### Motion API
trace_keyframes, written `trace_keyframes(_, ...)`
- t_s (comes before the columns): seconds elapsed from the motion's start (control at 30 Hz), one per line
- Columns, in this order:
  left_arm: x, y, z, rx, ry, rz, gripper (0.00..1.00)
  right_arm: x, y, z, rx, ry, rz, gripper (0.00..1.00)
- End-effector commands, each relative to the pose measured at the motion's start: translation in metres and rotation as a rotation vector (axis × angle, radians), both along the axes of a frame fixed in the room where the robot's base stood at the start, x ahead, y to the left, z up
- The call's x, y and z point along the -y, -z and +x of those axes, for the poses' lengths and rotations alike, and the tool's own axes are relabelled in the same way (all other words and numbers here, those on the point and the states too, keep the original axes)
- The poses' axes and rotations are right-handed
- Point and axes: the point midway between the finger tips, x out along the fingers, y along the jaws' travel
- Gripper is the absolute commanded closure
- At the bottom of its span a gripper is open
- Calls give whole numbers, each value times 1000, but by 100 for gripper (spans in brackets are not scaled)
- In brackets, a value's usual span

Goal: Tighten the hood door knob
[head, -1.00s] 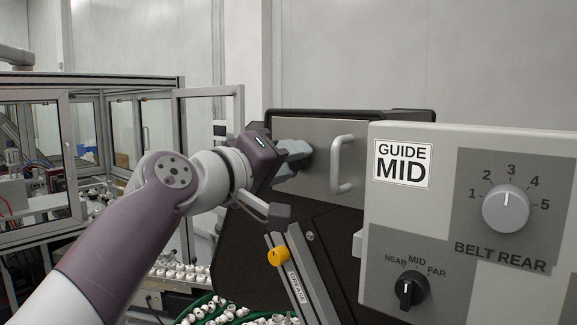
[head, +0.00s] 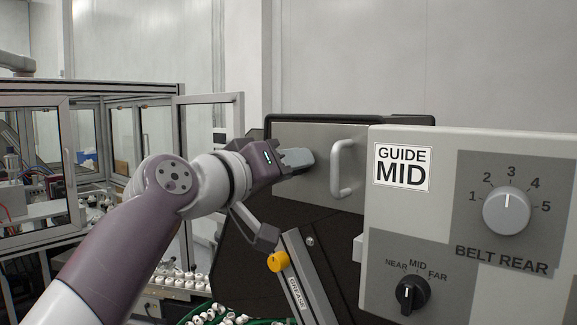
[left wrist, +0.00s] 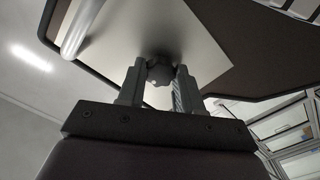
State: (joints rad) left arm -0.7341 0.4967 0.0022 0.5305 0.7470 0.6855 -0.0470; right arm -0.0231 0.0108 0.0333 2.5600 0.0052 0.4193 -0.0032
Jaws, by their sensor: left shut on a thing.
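The hood door (head: 318,185) is a light grey panel with a bar handle (head: 339,168) on its right side. My left gripper (head: 300,160) is at the door's left part, and in the head view it hides the knob. In the left wrist view, the dark, lobed knob (left wrist: 159,72) sits on the door panel (left wrist: 190,45) between the two fingers of my left gripper (left wrist: 160,79). The gripper is shut on the knob. My right gripper is not in view.
A control panel (head: 470,285) with dials and a GUIDE MID label stands close on the right. White caps (head: 180,281) lie below. A glazed frame (head: 90,82) stands at left.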

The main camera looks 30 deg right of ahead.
Motion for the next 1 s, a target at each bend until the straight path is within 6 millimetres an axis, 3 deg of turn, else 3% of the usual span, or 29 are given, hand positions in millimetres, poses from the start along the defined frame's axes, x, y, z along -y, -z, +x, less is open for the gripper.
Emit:
trace_keyframes(0.17, 0, 2, 0, -1, 0, 3, 96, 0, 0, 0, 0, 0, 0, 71)
trace_keyframes(0.2, 0, 2, 0, -1, 0, 3, 55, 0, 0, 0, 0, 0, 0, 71)
trace_keyframes(0.27, 0, 1, 0, -1, 1, 3, 40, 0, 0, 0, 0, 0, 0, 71)
trace_keyframes(0.53, -1, 1, 0, -1, 0, 1, 40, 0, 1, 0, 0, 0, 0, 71)
trace_keyframes(0.63, -10, 5, -3, 1, -1, 0, 40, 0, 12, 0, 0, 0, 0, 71)
trace_keyframes(0.8, -49, 10, -20, 2, -3, -1, 40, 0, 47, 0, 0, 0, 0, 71)
trace_keyframes(1.0, -95, 7, -39, 1, -2, 1, 40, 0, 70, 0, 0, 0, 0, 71)
